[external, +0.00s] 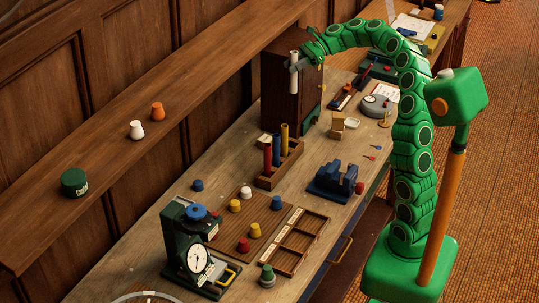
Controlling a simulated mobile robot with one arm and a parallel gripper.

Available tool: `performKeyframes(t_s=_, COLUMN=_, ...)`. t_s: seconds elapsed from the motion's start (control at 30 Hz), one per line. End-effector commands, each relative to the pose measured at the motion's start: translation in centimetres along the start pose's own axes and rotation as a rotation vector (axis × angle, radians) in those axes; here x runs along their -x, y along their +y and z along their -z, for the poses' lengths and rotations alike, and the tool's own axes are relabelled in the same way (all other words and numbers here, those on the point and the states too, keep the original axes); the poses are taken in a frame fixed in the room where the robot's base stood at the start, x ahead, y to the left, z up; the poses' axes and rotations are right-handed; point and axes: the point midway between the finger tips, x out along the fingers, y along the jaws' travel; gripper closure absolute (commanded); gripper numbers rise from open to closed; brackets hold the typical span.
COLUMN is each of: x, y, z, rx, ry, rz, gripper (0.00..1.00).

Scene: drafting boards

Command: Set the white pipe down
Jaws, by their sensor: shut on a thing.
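The white pipe (293,70) is a slim pale cylinder, held upright in the air at the upper middle of the external view. My gripper (300,64) is shut on it, at the end of my green segmented arm, which arches over the workbench from the right. The pipe shows in front of the tall dark wooden cabinet (279,92). Its lower end appears clear of the bench top. The fingertips are small here, and the exact grip is hard to make out.
A wooden rack (279,176) below holds upright red, blue and yellow pipes. A blue vise (331,183), a compartment tray (297,243), a board with coloured knobs (229,244) and a dial device (192,250) stand on the bench. The shelf (110,175) is mostly clear.

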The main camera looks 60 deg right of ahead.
Motion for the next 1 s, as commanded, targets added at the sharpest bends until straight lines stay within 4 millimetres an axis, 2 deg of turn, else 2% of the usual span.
performKeyframes(t_s=0.23, x=0.3, y=-0.1, z=-0.7, rx=0.001, ry=0.0, rz=0.001, gripper=0.99)
performKeyframes(t_s=0.4, x=1.0, y=-0.1, z=-2.4, rx=0.001, ry=0.001, rz=0.002, gripper=0.99)
performKeyframes(t_s=0.73, x=2.0, y=0.0, z=-4.7, rx=0.002, ry=-0.001, rz=0.001, gripper=0.99)
performKeyframes(t_s=1.0, x=-0.2, y=1.6, z=-6.0, rx=0.014, ry=-0.008, rz=-0.031, gripper=0.99)
